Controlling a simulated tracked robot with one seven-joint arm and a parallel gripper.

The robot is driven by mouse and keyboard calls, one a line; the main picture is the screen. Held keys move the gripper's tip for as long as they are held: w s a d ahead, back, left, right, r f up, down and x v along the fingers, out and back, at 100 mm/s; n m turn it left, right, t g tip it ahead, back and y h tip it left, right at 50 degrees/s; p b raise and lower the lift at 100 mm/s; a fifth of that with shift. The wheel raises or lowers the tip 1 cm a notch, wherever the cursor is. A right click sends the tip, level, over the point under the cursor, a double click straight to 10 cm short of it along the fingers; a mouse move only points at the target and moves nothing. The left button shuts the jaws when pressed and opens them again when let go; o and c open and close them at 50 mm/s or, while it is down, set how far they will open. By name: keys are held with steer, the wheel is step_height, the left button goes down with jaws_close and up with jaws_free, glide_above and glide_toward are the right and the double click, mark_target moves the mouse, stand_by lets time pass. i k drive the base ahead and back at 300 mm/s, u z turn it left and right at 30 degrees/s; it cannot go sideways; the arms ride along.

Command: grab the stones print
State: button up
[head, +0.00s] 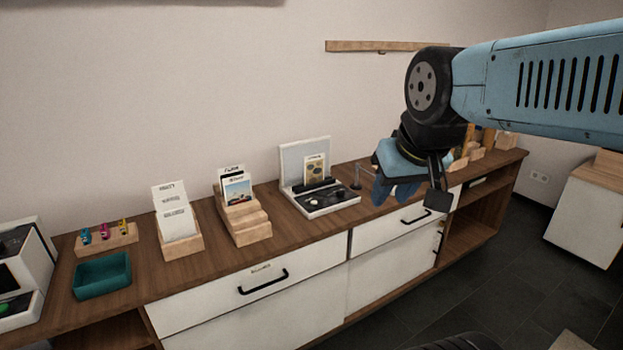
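Small printed cards stand in several places on the long counter; their print is too small to read, so I cannot tell which one is the stones print. A picture card (238,191) leans in a stepped wooden holder (251,229). Pale cards (175,214) stand in another wooden holder (183,246) to its left. A card with a yellowish picture (315,168) stands in an open white case (330,207) with dark contents. My gripper (415,192) hangs above the counter, right of the case and apart from the cards. Its fingers are partly hidden, so its opening is unclear.
A teal tray (103,277) and a wooden block with small colourful items (106,240) are at the left. A white-and-black device (22,275) stands at the far left. Wooden stands (477,152) are behind my arm at right. The counter's front between the holders is clear.

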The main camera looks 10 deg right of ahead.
mark_target(313, 165)
steer(key=z, duration=0.2)
steer(key=i, duration=1.05)
steer(key=u, duration=0.2)
